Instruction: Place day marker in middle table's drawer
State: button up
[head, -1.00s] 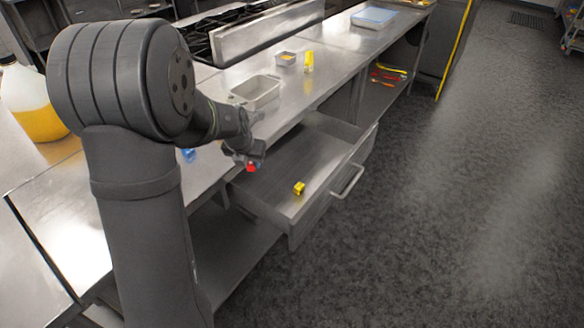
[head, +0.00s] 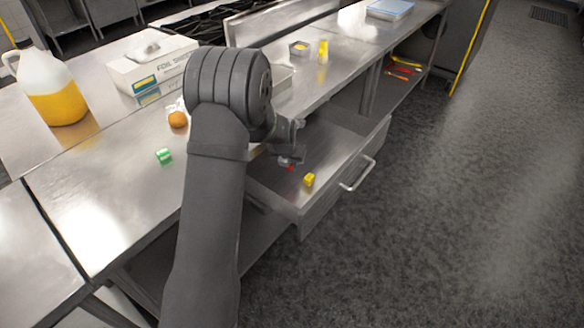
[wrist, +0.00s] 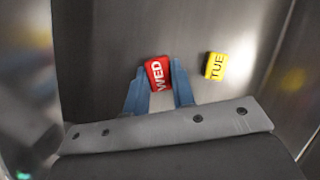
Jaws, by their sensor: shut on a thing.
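The red day marker lettered WED (wrist: 157,73) is held between the blue fingers of my gripper (wrist: 158,88). In the head view only a bit of the red marker (head: 291,168) shows below my gripper (head: 290,159), which is over the inside of the open drawer (head: 329,207). I cannot tell whether the marker touches the drawer floor. A yellow day marker lettered TUE (wrist: 216,66) lies on the drawer floor to the right of the red one. The yellow marker also shows in the head view (head: 309,180), near the drawer's front.
A green marker (head: 164,156) and an orange-brown round item (head: 178,119) are on the steel table (head: 110,190). A foil box (head: 150,68) and a jug (head: 50,88) stand behind. A yellow item (head: 323,51) stands farther along. Open floor is at the right.

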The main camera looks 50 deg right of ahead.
aim_at(290, 170)
jog(key=shift+f, duration=1.95)
jog(key=o, duration=1)
jog(key=shift+f, duration=0.1)
jog(key=v, duration=1.2)
jog(key=shift+a, duration=0.1)
jog(key=x, duration=1.2)
jog(key=shift+f, duration=0.1)
jog(key=shift+r, duration=1)
